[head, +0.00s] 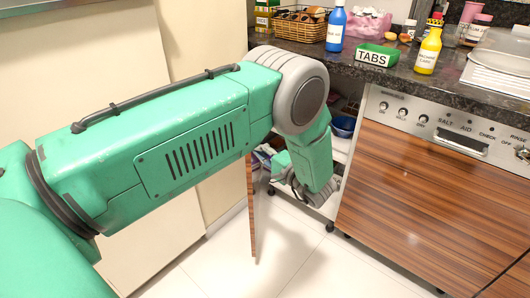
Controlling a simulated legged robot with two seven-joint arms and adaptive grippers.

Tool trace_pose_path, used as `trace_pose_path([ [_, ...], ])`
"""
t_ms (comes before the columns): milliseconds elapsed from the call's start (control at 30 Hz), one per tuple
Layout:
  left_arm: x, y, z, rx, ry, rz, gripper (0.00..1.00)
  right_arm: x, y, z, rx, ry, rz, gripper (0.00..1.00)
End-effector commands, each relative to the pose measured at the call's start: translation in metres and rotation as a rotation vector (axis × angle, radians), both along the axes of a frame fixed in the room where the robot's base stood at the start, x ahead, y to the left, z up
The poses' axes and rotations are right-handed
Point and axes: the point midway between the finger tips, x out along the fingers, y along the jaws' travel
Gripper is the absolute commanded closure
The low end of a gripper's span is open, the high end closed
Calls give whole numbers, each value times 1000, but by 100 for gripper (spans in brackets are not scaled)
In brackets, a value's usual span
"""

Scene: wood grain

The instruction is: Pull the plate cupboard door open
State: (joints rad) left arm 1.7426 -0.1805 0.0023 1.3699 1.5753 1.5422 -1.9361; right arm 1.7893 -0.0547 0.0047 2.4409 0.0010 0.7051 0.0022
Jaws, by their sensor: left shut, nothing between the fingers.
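The plate cupboard stands under the dark counter, with white shelves (341,150) showing inside. Its door (252,215) is a wood-grain panel seen almost edge-on. It stands swung out from the cupboard on the left of the opening. My left arm crosses the head view and hides the door's upper part and much of the opening. My left gripper (298,192) points down in front of the opening, to the right of the door. It is shut and empty, partly hidden by my forearm; I cannot tell whether it touches the door. My right gripper is out of view.
A blue bowl (343,126) sits on a cupboard shelf. A wood-fronted dishwasher (420,200) stands to the right. The counter holds a blue bottle (336,28), a yellow bottle (429,52), a green TABS box (377,55) and a basket (299,25). Tiled floor (300,260) is clear in front.

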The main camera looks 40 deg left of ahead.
Motion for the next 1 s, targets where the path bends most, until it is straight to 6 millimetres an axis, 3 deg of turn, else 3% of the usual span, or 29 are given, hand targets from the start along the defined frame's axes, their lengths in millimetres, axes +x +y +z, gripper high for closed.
trace_pose_path([
  [200, 0, 1, 0, 1, 0, -1, 100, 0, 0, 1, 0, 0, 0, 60],
  [333, -8, 12, 4, 9, 2, -25, 100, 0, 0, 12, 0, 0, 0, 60],
  [633, -52, 79, 6, 11, 7, -190, 100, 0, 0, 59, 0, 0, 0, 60],
  [900, -79, 141, 0, 1, 4, -253, 100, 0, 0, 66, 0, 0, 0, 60],
  [1000, -79, 143, -1, 0, 1, -256, 100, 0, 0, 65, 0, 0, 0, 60],
])
